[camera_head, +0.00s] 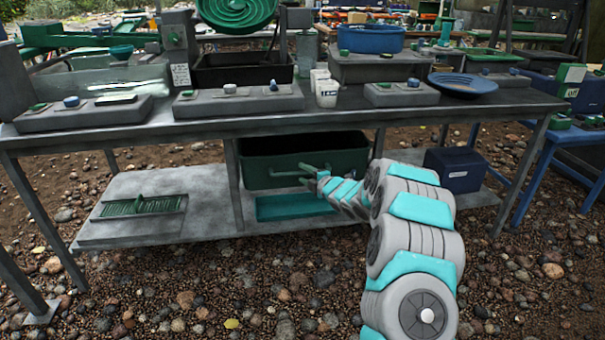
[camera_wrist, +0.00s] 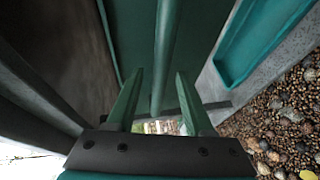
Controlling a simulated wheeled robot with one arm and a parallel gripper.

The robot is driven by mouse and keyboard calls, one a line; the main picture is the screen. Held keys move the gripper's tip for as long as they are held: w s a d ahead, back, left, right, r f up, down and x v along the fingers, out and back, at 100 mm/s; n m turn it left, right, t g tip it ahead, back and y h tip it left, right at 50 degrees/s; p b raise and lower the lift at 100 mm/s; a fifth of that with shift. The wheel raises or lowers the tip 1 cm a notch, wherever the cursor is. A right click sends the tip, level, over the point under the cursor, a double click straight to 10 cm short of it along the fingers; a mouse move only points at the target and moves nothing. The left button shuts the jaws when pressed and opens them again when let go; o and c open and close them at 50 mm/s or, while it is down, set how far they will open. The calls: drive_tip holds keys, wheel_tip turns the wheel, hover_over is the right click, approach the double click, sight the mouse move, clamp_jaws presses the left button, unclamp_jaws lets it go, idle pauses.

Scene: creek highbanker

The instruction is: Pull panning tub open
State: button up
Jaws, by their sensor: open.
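The panning tub (camera_head: 262,160) is a dark green bin on the lower shelf under the table, and its green front fills the middle of the wrist view (camera_wrist: 133,35). A green bar handle (camera_head: 288,173) runs across its front. In the wrist view the bar (camera_wrist: 165,45) passes lengthwise between the two fingers. My gripper (camera_head: 316,172) is at the right part of the handle in the head view, partly hidden by my arm. In the wrist view my gripper (camera_wrist: 159,75) is open, with a finger on each side of the bar and gaps showing.
A teal tray (camera_head: 285,208) lies on the shelf (camera_head: 215,222) below the tub. A dark blue box (camera_head: 455,170) stands to the right, and a green grate (camera_head: 140,206) lies to the left. Table legs (camera_head: 233,185) flank the tub. Pebbly ground (camera_head: 250,300) lies in front.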

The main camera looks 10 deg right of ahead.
drive_tip(key=shift+w+a+f, duration=0.2)
drive_tip(key=shift+w+a, duration=0.1)
drive_tip(key=shift+w, duration=0.3)
clamp_jaws()
idle(1.2)
